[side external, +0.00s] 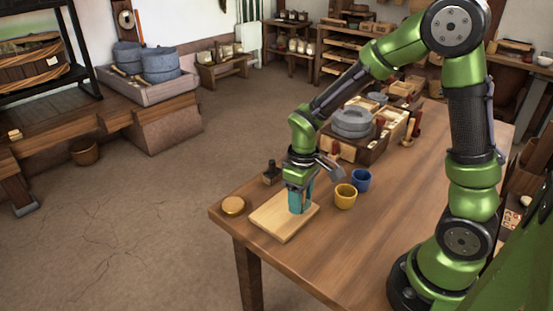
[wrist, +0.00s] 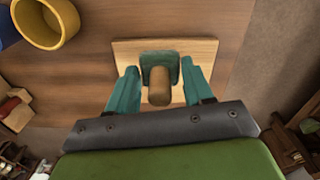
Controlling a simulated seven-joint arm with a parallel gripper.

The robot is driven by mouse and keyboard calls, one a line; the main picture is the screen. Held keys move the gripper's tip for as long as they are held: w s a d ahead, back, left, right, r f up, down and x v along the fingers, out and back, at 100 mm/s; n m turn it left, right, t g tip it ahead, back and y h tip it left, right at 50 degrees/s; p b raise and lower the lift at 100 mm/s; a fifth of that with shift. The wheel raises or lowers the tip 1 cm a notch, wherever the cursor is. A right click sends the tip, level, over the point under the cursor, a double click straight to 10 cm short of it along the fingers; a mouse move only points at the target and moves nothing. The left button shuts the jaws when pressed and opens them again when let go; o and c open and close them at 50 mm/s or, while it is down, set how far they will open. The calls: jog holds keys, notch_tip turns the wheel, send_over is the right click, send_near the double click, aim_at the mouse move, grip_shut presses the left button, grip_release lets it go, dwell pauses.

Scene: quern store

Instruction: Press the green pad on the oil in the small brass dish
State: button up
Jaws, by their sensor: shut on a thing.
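The green pad (wrist: 160,55) has an upright wooden handle (wrist: 159,88) and is over the pale wooden board in the wrist view. My gripper (side external: 300,208) points down over the board, its teal fingers shut on the pad's handle. In the side view the fingers hide most of the pad, and I cannot tell whether it touches the board. The small brass dish (side external: 233,205) sits on the table's near-left corner, left of the board and apart from my gripper. The oil inside it is too small to make out.
The pale board (side external: 269,222) lies near the table's (side external: 375,235) edge. A yellow cup (side external: 345,197) and a blue cup (side external: 362,180) stand to its right. A dark small object (side external: 271,173) stands behind the board. A grey quern (side external: 353,123) sits farther back.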

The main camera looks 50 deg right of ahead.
jog(key=c, duration=0.3)
jog(key=shift+a+f, duration=0.2)
jog(key=shift+f, duration=0.05)
jog(key=shift+n, duration=0.4)
jog(key=w+a, duration=0.1)
jog(key=w, duration=0.2)
jog(key=w+a, duration=0.2)
jog(key=w, duration=0.2)
jog(key=w+a, duration=0.1)
jog(key=w, duration=0.2)
jog(key=shift+w+a+r, duration=0.25)
jog(key=shift+a+r, duration=0.05)
jog(key=shift+a, duration=0.1)
jog(key=shift+m, duration=0.4)
jog(key=w+a+r, duration=0.1)
jog(key=w, duration=0.2)
jog(key=w+a+r, duration=0.1)
jog(key=w, duration=0.1)
jog(key=shift+w+a+r, duration=0.25)
jog(key=shift+a+r, duration=0.05)
jog(key=shift+a, duration=0.05)
jog(key=shift+f, duration=2.5)
